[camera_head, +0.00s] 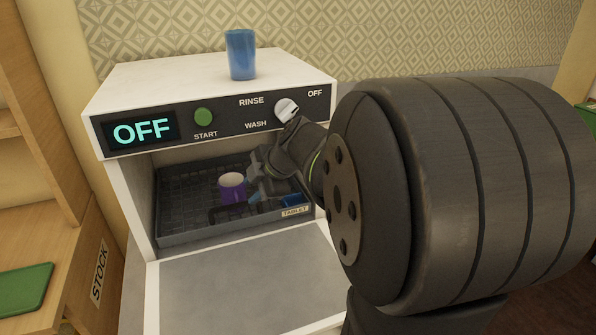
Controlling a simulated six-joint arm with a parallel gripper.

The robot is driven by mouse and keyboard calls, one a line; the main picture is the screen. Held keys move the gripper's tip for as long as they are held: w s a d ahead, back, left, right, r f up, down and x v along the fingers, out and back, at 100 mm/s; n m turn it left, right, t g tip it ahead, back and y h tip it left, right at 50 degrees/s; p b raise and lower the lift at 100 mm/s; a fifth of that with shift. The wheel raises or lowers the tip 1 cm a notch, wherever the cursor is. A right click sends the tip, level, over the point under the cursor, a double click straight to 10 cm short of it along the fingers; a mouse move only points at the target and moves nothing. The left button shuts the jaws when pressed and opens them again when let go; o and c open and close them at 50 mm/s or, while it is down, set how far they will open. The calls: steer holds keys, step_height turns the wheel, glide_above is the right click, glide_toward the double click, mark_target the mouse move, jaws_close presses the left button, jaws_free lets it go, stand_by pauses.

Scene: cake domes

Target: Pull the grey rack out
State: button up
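The grey rack (178,228) sits inside the open white dishwasher, its front wall near the opening. A dark handle-like bar (222,214) shows at its front. A purple mug (232,191) with a pale inside stands upright in the rack. My gripper (258,182) is over the right part of the rack, just right of the mug. Its fingertips are small and dark against the rack, so I cannot tell whether they are open or touching anything. My arm hides part of the rack's right side.
The dishwasher door (245,285) lies folded down in front. Its panel reads OFF, with a green START button (203,117) and a white knob (286,110). A blue cup (240,55) stands on top. A STOCK shelf (85,265) is left.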

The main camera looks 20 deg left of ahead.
mark_target(235, 206)
steer(key=x, duration=0.9)
steer(key=shift+f, duration=0.15)
jaws_close()
